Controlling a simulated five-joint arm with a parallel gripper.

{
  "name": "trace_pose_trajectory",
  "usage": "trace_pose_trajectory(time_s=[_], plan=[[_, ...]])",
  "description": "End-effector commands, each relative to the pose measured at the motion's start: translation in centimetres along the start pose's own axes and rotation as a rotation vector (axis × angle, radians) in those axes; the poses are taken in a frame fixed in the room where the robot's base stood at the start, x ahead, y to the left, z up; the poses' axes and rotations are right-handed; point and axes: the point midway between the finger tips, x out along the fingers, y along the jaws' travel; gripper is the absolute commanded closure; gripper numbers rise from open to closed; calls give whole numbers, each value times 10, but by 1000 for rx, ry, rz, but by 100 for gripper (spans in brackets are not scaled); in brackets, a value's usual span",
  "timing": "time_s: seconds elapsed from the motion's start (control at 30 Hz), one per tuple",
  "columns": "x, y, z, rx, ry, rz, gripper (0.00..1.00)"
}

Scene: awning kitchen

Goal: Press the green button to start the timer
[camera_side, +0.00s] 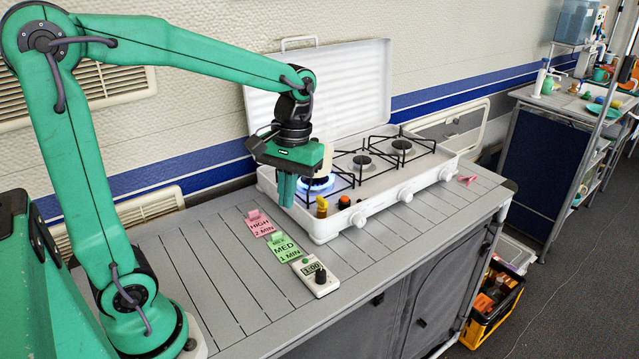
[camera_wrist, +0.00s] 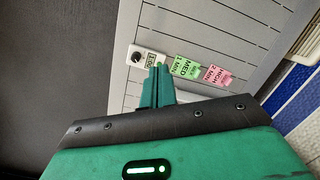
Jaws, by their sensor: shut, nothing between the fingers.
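The timer (camera_side: 322,284) is a small white box lying on the slatted counter in the side view, with a display reading 1:00 and a black knob. A small green spot, likely the green button (camera_side: 305,260), shows at the end of the timer by the display. My gripper (camera_side: 287,204) is shut and empty, pointing down in the air beside the stove, apart from the timer. In the wrist view the timer (camera_wrist: 136,48) lies beyond my shut fingertips (camera_wrist: 158,68), which cover part of that area; I cannot make out the button there.
A pink HIGH 2 MIN card (camera_side: 260,224) and a green MED 1 MIN card (camera_side: 285,248) lie beside the timer. The white stove (camera_side: 325,228) stands behind, with a blue flame (camera_side: 318,183) at its left burner. The counter's front is clear.

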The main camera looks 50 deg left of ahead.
Motion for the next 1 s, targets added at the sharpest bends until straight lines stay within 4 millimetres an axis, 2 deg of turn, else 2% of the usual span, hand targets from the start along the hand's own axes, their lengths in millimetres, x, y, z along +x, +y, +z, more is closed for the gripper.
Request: trace_pose_trajectory(time_s=[0.6,1.0], plan=[[44,11,-48,-273,-285,-176,100],[72,13,-67,-399,-408,-281,100]])
